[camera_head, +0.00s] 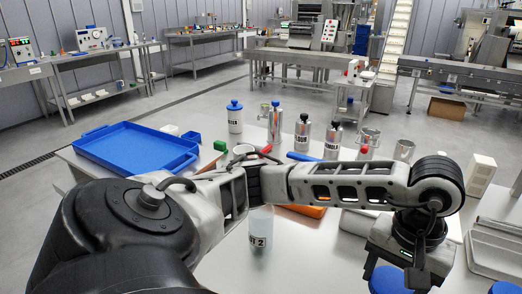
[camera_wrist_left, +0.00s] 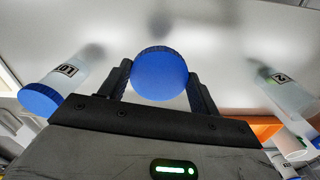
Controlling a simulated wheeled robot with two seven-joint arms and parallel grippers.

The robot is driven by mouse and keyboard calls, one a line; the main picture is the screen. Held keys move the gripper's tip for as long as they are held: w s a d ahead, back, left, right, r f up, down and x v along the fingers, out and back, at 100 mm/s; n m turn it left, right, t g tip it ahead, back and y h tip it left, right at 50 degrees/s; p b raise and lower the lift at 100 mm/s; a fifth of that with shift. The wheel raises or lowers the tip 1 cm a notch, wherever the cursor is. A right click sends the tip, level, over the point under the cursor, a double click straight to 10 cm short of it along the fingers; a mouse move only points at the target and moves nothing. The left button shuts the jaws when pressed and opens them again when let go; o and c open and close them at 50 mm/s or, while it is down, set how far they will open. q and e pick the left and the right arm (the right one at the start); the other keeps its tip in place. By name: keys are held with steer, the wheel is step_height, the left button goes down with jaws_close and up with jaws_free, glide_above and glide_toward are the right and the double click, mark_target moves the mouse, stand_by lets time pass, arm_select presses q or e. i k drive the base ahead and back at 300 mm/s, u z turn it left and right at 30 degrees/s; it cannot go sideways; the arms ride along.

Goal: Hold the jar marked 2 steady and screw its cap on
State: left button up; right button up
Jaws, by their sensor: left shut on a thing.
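The jar marked 2 (camera_head: 260,232) stands on the table in the middle of the head view, its top hidden behind my left arm. The left wrist view shows it at right (camera_wrist_left: 285,95), with its label facing the camera and no blue on its top. My left gripper (camera_head: 415,278) points down at the lower right. In the left wrist view its fingers (camera_wrist_left: 160,80) are shut on a round blue cap (camera_wrist_left: 160,70). No jar body shows under it, and a shadow falls on the table beyond. The cap also shows in the head view (camera_head: 385,281). My right gripper is out of view.
A second jar (camera_wrist_left: 75,75) with a lot label and blue cap stands left in the wrist view. A blue tray (camera_head: 130,145) lies at the table's left. Metal canisters (camera_head: 302,133) and a blue-lidded white jar (camera_head: 235,118) stand at the back. A scale-like device (camera_head: 498,238) sits at right.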

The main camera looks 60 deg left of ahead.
mark_target(260, 221)
steer(key=z, duration=1.45)
steer(key=k, duration=1.55)
steer(key=u, duration=1.55)
